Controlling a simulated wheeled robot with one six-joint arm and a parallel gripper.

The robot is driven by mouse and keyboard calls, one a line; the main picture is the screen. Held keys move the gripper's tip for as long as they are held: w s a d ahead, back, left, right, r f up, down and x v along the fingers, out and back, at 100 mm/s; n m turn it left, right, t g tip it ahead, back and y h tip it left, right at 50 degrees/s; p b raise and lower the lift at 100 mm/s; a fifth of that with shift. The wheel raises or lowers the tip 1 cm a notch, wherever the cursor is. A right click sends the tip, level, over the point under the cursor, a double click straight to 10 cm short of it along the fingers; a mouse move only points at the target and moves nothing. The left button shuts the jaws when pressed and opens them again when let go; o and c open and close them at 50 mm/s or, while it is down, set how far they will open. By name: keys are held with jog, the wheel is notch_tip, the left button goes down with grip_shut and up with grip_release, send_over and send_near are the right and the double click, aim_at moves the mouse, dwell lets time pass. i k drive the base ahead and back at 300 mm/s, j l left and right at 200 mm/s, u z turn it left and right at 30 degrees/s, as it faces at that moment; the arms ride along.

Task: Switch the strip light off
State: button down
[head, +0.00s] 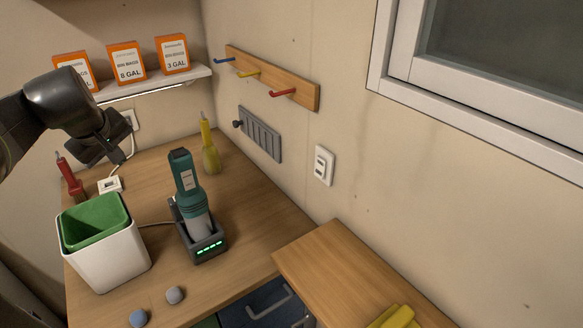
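The strip light (150,91) is a thin bright line under the front of the wall shelf; it looks lit. A small white box (111,184) lies on the wooden counter with a pale cord rising from it toward a white wall outlet (131,118); it may be the light's switch. A white wall plate (324,165) with two dark marks is on the right wall. My gripper (112,158) is dark and hangs at the left, above and behind the white box in the picture, apart from it. Its fingers are too dark to tell their opening.
A white bin with a green liner (104,258), a red bottle (70,178), a teal device in a charging dock (205,240) and a yellow bottle (209,145) stand on the counter. Orange boxes (126,63) sit on the shelf.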

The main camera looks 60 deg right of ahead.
aim_at(322, 163)
jog(key=k+j+z, duration=0.15)
jog(key=k+z, duration=0.1)
jog(key=z, duration=0.35)
jog(key=k+z, duration=0.1)
jog(key=z, duration=0.3)
